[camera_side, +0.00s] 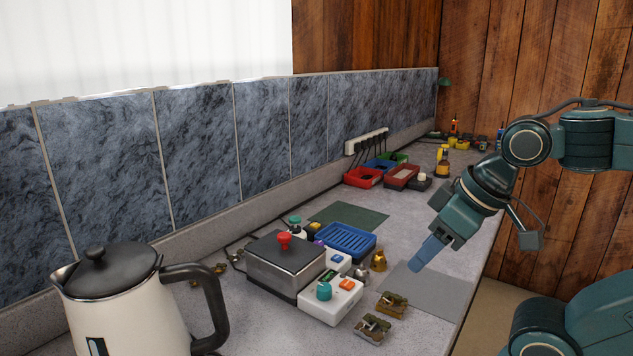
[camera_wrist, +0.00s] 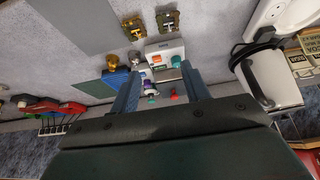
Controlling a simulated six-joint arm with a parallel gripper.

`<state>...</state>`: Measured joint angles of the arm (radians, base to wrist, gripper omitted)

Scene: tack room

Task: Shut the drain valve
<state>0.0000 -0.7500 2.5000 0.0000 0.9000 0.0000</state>
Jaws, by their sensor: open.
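I cannot tell for certain which fitting is the drain valve. A red knob (camera_side: 284,240) stands on a grey metal-topped box (camera_side: 290,262); it also shows in the wrist view (camera_wrist: 173,95). In front of the box, a white unit (camera_side: 331,302) carries a teal knob (camera_side: 323,291) and an orange button (camera_side: 347,284). The teal knob shows in the wrist view (camera_wrist: 176,61). My gripper (camera_side: 422,262) is open and empty, above the counter to the right of these. Its fingers (camera_wrist: 160,70) flank the units in the wrist view, apart from the knobs.
A cream kettle (camera_side: 130,310) stands at the front left. A blue tray (camera_side: 346,240), a brass bell-shaped piece (camera_side: 378,262) and two brass clips (camera_side: 374,328) lie near the units. Red bins (camera_side: 363,178) stand farther back. A grey mat (camera_side: 440,291) lies bare at the right.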

